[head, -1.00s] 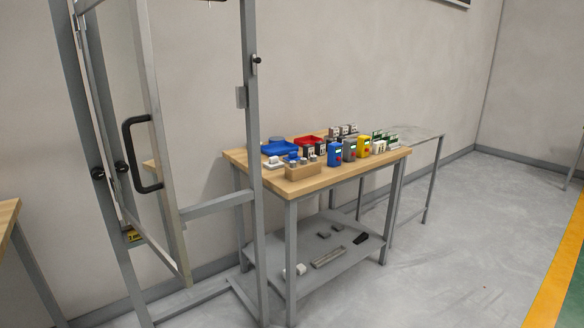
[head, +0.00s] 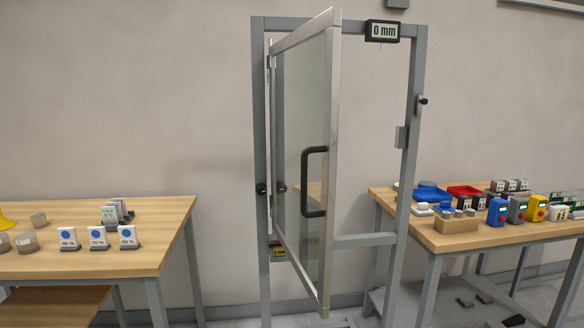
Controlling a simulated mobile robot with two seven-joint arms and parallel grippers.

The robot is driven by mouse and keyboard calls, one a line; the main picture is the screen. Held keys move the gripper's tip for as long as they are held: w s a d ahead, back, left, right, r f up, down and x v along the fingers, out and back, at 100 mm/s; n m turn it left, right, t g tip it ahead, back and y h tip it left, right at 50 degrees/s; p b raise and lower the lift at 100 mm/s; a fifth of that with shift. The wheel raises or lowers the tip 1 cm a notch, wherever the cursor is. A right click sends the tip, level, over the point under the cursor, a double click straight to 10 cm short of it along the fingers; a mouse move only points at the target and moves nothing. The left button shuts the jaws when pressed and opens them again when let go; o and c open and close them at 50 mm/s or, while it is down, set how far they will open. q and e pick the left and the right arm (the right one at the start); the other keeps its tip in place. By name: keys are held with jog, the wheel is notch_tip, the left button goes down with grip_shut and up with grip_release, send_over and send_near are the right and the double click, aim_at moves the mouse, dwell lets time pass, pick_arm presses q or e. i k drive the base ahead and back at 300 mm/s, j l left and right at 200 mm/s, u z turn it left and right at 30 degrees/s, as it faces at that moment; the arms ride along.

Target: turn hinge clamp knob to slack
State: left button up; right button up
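A grey metal frame (head: 259,120) stands in the middle of the head view. A glass-panelled door (head: 334,110) with a silver border hangs on its left post and stands open toward me. Two dark round knobs sit at mid height on the hinge side: one on the left post (head: 261,189) and one just right of it (head: 281,187), seen by the door's edge. I cannot tell which is the clamp knob or how it is turned. A black handle (head: 306,182) is on the door. Neither of my grippers is in view.
A display reading 0 mm (head: 382,31) is on the top bar. A wooden table (head: 165,212) with small signs is at left. Another table (head: 450,240) with several coloured devices stands at right, close to the frame. A yellow label (head: 278,252) is low on the left post.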

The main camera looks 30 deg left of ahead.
aim_at(261, 189)
jog(key=u, duration=1.4)
jog(key=i+l+u, duration=0.25)
jog(key=u, duration=0.25)
jog(key=i+l+u, duration=0.15)
jog(key=l+u, duration=0.3)
jog(key=i+l+u, duration=0.1)
jog(key=l+u, duration=0.4)
jog(key=i+l+u, duration=0.15)
jog(key=l, duration=1.2)
jog(key=l+u, duration=0.15)
jog(key=l, duration=1.2)
jog(key=i, duration=0.05)
